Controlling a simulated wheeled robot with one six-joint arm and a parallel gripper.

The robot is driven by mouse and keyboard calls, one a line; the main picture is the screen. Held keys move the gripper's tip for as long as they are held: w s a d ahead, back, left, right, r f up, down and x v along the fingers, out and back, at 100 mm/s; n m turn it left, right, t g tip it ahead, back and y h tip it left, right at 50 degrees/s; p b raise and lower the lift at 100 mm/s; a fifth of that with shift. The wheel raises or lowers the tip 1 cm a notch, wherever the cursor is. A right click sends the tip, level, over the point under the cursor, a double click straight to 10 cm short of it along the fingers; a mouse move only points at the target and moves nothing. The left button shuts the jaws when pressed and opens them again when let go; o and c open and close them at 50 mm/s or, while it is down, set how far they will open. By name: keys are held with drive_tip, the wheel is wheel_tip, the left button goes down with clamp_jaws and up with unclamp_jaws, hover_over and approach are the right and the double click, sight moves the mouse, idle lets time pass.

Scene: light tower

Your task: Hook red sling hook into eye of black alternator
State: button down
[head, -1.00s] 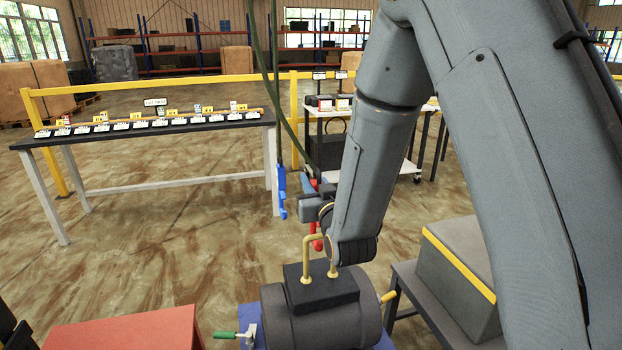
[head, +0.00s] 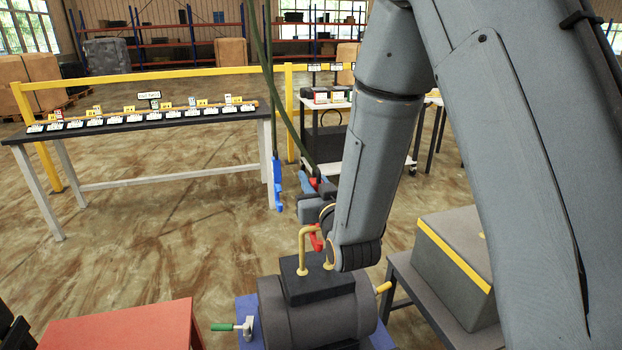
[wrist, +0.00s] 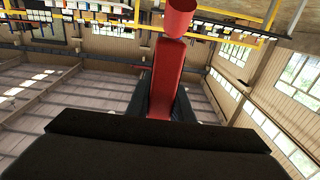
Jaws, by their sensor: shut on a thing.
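The black alternator (head: 310,310) lies in front of my arm, with a yellow eye (head: 304,252) standing upright on its black top block. My gripper (head: 318,207) is shut on the red sling hook (head: 316,241), just above and behind the eye. The hook's lower part shows within the eye's outline; I cannot tell whether it passes through or hangs behind. My forearm hides part of the eye's right side. In the wrist view, the red hook body (wrist: 168,75) stands between my dark fingers, with a red round part at its top. The eye is not visible there.
A blue hook (head: 277,185) hangs from a green sling just left of my gripper. A green-handled clamp (head: 236,326) is beside the alternator. A red surface (head: 120,326) is at front left, a grey box with a yellow stripe (head: 455,255) at right.

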drive_tip(key=shift+f+b, duration=0.65)
drive_tip(key=shift+f, duration=0.05)
idle(0.5)
